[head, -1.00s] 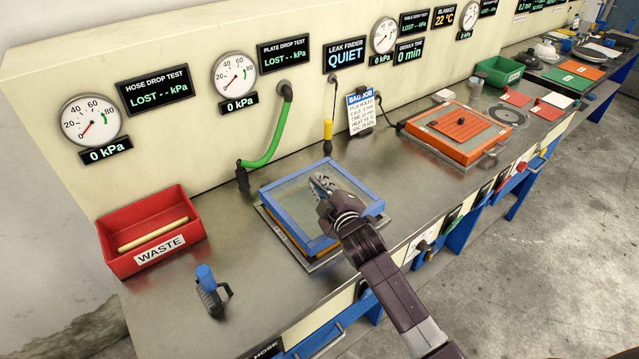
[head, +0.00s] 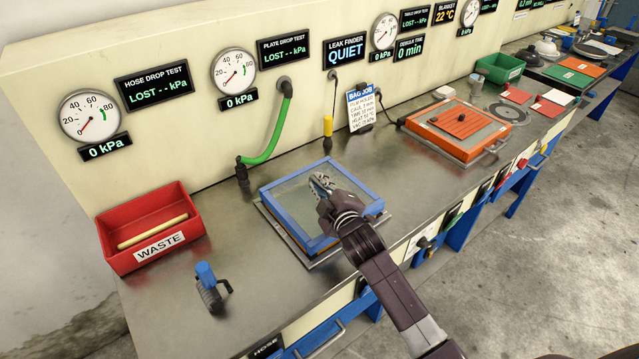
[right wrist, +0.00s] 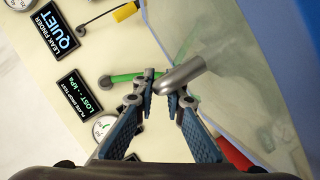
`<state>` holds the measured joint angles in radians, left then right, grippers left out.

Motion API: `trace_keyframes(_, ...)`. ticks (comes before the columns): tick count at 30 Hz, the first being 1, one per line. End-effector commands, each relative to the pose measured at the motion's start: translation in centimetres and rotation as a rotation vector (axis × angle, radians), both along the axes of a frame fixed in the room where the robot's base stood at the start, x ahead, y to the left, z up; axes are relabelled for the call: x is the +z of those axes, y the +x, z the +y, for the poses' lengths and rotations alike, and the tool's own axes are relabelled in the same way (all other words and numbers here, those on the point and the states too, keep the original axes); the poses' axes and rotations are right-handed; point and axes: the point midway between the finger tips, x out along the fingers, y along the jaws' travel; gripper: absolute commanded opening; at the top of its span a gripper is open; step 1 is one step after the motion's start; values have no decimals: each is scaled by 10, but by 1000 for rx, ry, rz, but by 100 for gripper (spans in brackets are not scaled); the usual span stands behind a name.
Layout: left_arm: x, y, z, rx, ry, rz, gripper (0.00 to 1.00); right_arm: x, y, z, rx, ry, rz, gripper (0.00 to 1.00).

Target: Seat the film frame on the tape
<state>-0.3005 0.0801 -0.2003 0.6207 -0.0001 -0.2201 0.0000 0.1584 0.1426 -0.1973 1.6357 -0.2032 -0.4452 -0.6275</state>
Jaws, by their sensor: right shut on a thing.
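The film frame (head: 284,235) is a blue rectangular frame with clear film across it. It lies over the metal plate (head: 328,258) on the bench, roughly lined up with it. A thin orange-yellow strip, perhaps the tape, shows along the frame's left lower edge; I cannot tell whether the frame touches it. My right gripper (head: 321,184) is over the middle of the film. In the right wrist view its fingers (right wrist: 160,82) are shut on a grey rounded handle (right wrist: 184,74), with the film and blue border (right wrist: 285,40) beside it. My left gripper is out of view.
A red waste bin (head: 120,250) holding a rod stands at left. A blue-handled roller (head: 208,288) is near the front. A green hose (head: 275,140) and a yellow-tipped tool (head: 328,130) are behind the frame. An orange plate unit (head: 455,135) stands to the right.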

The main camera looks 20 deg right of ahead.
Motion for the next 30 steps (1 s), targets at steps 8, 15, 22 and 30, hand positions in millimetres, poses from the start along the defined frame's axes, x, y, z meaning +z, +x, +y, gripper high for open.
trace_keyframes(8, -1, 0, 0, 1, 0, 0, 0, 0, 1, 0, 0, 0, -5, 0)
trace_keyframes(15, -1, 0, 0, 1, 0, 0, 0, 0, 1, 0, 0, 0, -5, 25)
trace_keyframes(22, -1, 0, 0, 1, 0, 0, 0, -2, 0, 0, 0, 0, -2, 31)
trace_keyframes(30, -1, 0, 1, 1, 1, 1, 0, -2, -10, -1, 0, -1, 2, 31)
